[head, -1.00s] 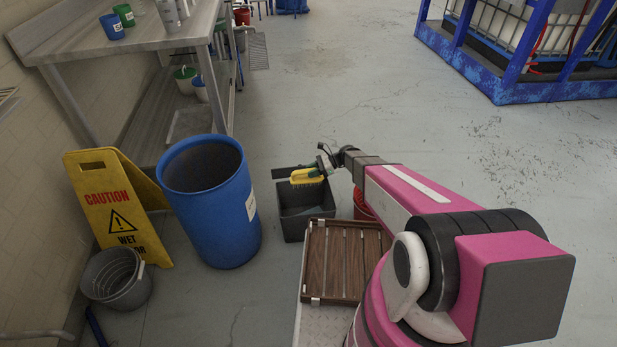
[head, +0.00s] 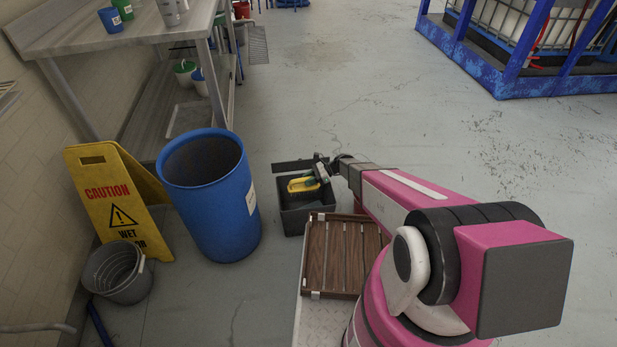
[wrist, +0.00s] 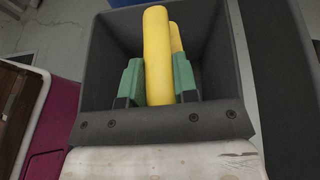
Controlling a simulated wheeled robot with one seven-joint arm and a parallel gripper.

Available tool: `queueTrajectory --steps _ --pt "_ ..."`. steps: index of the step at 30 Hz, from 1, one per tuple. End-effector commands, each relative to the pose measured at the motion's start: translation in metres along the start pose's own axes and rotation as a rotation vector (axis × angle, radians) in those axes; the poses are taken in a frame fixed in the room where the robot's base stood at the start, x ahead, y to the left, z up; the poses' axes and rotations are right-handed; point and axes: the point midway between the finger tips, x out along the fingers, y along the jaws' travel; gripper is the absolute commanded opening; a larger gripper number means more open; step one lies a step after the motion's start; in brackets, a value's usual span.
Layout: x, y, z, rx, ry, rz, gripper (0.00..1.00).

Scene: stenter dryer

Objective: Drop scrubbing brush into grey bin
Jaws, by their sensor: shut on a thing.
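The scrubbing brush (head: 303,184) is yellow with a dark lower part. It is over the opening of the grey bin (head: 294,222), a dark square container on the floor. In the wrist view the yellow brush (wrist: 158,55) stands between the green fingers of my gripper (wrist: 158,82), with the bin's dark walls (wrist: 100,60) around it. My gripper also shows in the head view (head: 318,178), shut on the brush. Whether the brush touches the bin floor cannot be told.
A blue barrel (head: 212,200) stands left of the bin. A yellow caution sign (head: 115,205) and a grey bucket (head: 118,275) are farther left. A brown slatted rack (head: 342,255) lies in front of the bin.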

Motion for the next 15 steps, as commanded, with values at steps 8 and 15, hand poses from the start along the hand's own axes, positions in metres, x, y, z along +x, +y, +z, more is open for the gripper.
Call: queueTrajectory --steps 8,15 --pt "0.0001 0.0001 -0.0003 0.000 0.000 0.000 0.40" --pt "0.0002 0.0000 -0.0004 0.000 0.000 0.000 0.57"
